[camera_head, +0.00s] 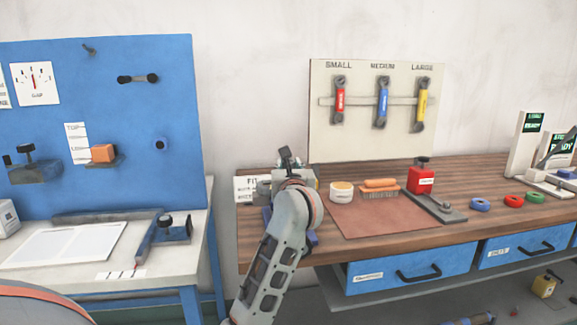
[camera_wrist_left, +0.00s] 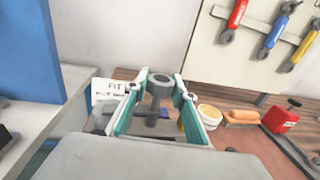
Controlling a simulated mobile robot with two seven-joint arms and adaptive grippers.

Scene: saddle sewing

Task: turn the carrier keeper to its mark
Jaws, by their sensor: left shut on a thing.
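My left gripper (camera_wrist_left: 158,92) is shut on a grey upright post with a round, hollow top, which I take to be the carrier keeper (camera_wrist_left: 160,78). One finger lies on each side of it in the left wrist view. A dark bar crosses low between the fingers. In the head view my left wrist covers most of the grip at the left end of the wooden bench, and a dark upright piece (camera_head: 288,156) shows just above it. I cannot make out the keeper's mark. My right gripper is not in view.
A FIT card (camera_head: 250,188) stands left of the grip. To the right are a white pot (camera_head: 341,191), a brush (camera_head: 380,189), a red block (camera_head: 420,180) and a leather sheet (camera_head: 385,218). A wrench board (camera_head: 350,140) stands behind. A blue panel (camera_head: 110,200) is at left.

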